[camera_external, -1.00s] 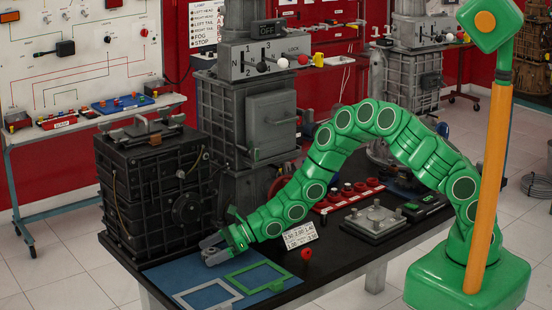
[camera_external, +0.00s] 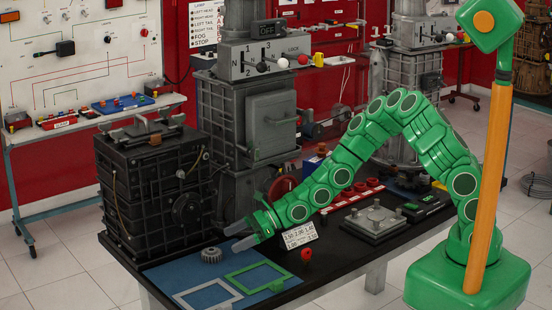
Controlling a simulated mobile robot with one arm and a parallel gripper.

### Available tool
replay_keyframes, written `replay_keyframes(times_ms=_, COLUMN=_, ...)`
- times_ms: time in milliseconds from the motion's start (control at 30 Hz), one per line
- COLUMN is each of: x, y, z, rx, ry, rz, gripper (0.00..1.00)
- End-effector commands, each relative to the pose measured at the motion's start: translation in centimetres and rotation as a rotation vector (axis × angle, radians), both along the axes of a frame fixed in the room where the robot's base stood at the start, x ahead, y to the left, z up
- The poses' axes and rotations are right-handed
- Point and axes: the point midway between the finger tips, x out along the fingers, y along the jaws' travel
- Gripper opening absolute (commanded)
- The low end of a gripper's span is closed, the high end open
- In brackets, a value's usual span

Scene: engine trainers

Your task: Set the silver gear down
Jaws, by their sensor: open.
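The silver gear (camera_external: 211,255) sits on the blue mat (camera_external: 190,268), near the mat's back edge and behind the grey and green frames. My gripper (camera_external: 236,237) is to the right of the gear and a little above the table. It is open and apart from the gear, with its grey fingers pointing left. Nothing shows between the fingers.
A grey frame (camera_external: 184,296) and a green frame (camera_external: 230,279) lie on the blue mat. A black engine block (camera_external: 150,185) stands behind the mat at left. A white number card (camera_external: 300,235) and a red knob (camera_external: 306,254) are right of my gripper.

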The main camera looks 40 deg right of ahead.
Motion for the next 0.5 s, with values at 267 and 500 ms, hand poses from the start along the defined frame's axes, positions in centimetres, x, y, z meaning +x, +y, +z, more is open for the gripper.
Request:
replay_keyframes(times_ms=267, x=-0.7, y=-2.2, z=1.0, rx=0.001, ry=-0.001, rz=-0.004, gripper=0.99)
replay_keyframes(times_ms=500, x=-1.1, y=-2.8, z=1.3, rx=0.0, ry=-0.002, rz=-0.001, gripper=0.99)
